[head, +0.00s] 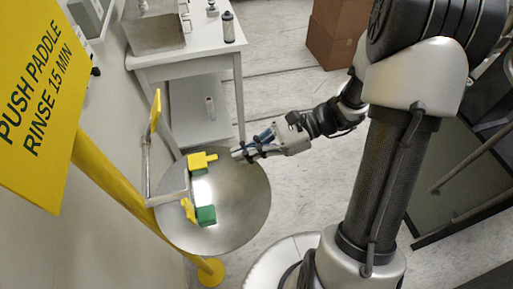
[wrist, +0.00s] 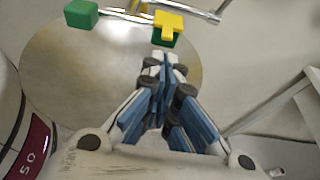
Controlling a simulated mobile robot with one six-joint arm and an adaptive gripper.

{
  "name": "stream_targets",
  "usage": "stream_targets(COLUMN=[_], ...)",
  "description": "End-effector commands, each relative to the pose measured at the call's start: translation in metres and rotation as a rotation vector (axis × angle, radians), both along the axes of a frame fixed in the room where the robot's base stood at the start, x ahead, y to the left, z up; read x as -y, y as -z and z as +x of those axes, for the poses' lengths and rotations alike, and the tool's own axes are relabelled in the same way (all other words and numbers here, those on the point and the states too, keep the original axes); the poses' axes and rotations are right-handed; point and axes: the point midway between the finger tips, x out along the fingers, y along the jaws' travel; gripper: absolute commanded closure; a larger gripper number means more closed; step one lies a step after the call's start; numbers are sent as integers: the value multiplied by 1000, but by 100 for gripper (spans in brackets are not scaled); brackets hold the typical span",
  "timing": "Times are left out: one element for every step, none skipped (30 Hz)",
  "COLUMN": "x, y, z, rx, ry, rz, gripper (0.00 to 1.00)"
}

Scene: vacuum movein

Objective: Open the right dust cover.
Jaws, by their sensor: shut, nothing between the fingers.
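A round steel eyewash bowl (head: 245,205) holds two green spray heads. In the wrist view, the right head carries a yellow dust cover (wrist: 168,24) lying over its green body; in the head view this cover (head: 198,161) is at the far side, its tab pointing toward my gripper. The other head (head: 206,215) shows bare green in the wrist view (wrist: 80,13). A yellow flap (head: 188,209) stands beside it in the head view. My gripper (head: 237,153) is shut and empty, its tips just short of the covered head in the wrist view (wrist: 165,58). Contact does not show.
A yellow post (head: 120,195) with a sign (head: 40,95) stands at the left. A yellow push paddle (head: 154,112) rises beside the bowl. A white table (head: 185,50) with a bottle (head: 228,27) is behind. Floor right of the bowl is clear.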

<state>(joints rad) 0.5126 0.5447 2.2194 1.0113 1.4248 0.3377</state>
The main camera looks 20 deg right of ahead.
Motion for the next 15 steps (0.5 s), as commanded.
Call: stream_targets(x=[-10, -14, -20, -24, -28, -32, -34, -36, -39, -40, -41, -42, -42, -42, -42], y=[5, 7, 9, 10, 11, 13, 13, 14, 15, 15, 15, 15, 15, 15, 15], z=[0, 0, 0, 0, 0, 1, 1, 1, 1, 1, 1, 1, 1, 1, 1], rx=[0, 0, -1, -1, 0, 0, 0, 0, 0, 1, 0, 0, 0, 0, 0], ry=[-4, -4, -3, -4, -4, -2, -2, -2, -2, -1, 0, 0, 0, 0, 0], rz=[0, -1, -1, 0, 0, 0, -1, -1, -2, -2, -2, -1, -1, -1, -1], gripper=[100, 100, 100, 100, 100, 100, 100, 100, 100, 100, 100, 100, 100, 100, 100])
